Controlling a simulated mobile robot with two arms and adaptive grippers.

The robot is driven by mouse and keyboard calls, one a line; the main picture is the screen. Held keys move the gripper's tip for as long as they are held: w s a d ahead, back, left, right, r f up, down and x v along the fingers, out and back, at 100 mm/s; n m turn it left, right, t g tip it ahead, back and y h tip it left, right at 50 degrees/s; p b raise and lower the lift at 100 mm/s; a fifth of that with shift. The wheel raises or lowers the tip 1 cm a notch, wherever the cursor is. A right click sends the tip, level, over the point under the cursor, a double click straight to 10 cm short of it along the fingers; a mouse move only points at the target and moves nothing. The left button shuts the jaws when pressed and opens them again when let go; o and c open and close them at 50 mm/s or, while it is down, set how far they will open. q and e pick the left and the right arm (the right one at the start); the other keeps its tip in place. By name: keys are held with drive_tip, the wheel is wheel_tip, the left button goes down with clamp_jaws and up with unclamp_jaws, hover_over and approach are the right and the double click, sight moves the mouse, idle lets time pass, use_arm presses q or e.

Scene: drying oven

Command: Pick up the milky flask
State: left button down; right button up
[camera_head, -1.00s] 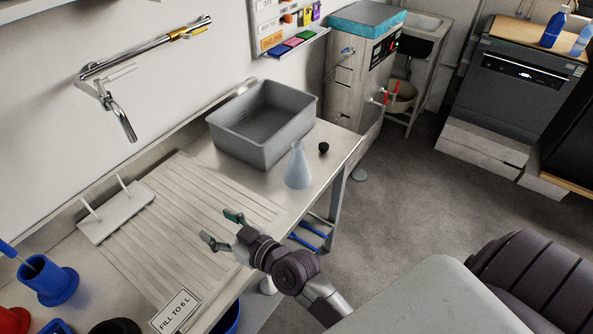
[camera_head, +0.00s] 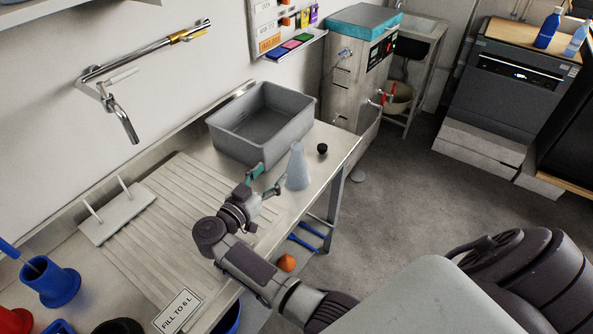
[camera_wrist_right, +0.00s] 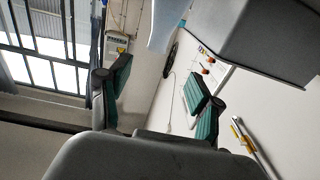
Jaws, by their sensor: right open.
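The milky flask (camera_head: 297,168) is a pale, whitish-blue cone standing upright on the metal bench, in front of the grey basin. My right gripper (camera_head: 267,180) is open just left of the flask in the head view, its fingers apart and nothing between them. Whether a finger touches the flask, I cannot tell. In the right wrist view, a pale form that appears to be the flask (camera_wrist_right: 163,25) shows at the top, and the green-padded fingers are spread. My left gripper is not in view.
The grey basin (camera_head: 222,139) stands behind the flask. A small black stopper (camera_head: 322,149) lies to the flask's right, near the bench's edge. A ribbed draining area (camera_head: 165,215) with a white peg stand (camera_head: 116,215) and a blue cylinder holder (camera_head: 52,283) is to the left.

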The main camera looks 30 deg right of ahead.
sight(294, 151)
drive_tip(key=p+x, duration=0.1)
drive_tip(key=x, duration=0.6)
drive_tip(key=shift+d, duration=0.1)
drive_tip(key=shift+w+d+r, duration=0.15)
drive_tip(key=shift+w+d, duration=0.1)
drive_tip(key=shift+d, duration=0.3)
drive_tip(key=p+x, duration=0.1)
drive_tip(key=x, duration=0.2)
drive_tip(key=shift+d, duration=0.4)
drive_tip(key=shift+w+d+f, duration=0.15)
drive_tip(key=shift+d+f, duration=0.1)
drive_tip(key=shift+d, duration=0.05)
drive_tip(key=c, duration=1.1)
drive_tip(key=shift+c, duration=0.3)
drive_tip(key=shift+r, duration=0.2)
